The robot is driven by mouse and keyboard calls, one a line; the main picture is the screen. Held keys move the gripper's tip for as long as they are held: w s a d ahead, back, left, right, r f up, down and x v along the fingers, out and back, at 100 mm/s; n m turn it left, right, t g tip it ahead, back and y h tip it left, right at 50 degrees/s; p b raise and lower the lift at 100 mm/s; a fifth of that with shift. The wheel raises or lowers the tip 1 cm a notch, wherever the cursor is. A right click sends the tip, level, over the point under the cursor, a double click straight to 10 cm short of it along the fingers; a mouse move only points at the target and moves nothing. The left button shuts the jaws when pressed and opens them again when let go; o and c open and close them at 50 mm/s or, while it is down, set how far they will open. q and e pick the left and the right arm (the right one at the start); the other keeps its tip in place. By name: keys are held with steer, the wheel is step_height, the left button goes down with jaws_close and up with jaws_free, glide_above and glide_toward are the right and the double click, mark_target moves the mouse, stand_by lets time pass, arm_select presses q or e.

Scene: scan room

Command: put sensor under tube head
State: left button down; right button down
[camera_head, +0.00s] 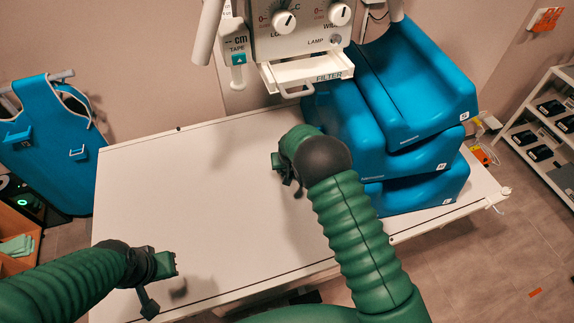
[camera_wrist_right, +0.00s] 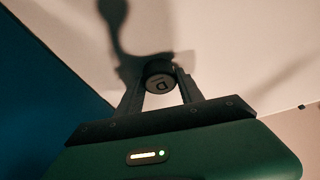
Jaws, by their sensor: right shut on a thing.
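The tube head (camera_head: 300,30) hangs over the back of the table, with knobs, a "FILTER" drawer and a tape holder. My right gripper (camera_wrist_right: 160,88) is shut on a small dark round thing (camera_wrist_right: 161,79) with a letter D on its end, which may be the sensor. In the head view, my right gripper (camera_head: 286,176) is over the table, in front of and below the tube head; what it holds is hardly visible there. My left gripper (camera_head: 162,287) is low over the table's front left, and its finger gap is unclear.
The white table (camera_head: 200,180) is bare on its left and middle. Blue stacked cushions (camera_head: 415,75) fill its right end. A blue apron (camera_head: 45,140) hangs at the left. A shelf with dark devices (camera_head: 545,130) stands at the right.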

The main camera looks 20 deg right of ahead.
steer(key=shift+s+r, duration=0.1)
steer(key=shift+f, duration=0.25)
steer(key=c, duration=0.7)
jaws_free()
steer(key=shift+c, duration=0.2)
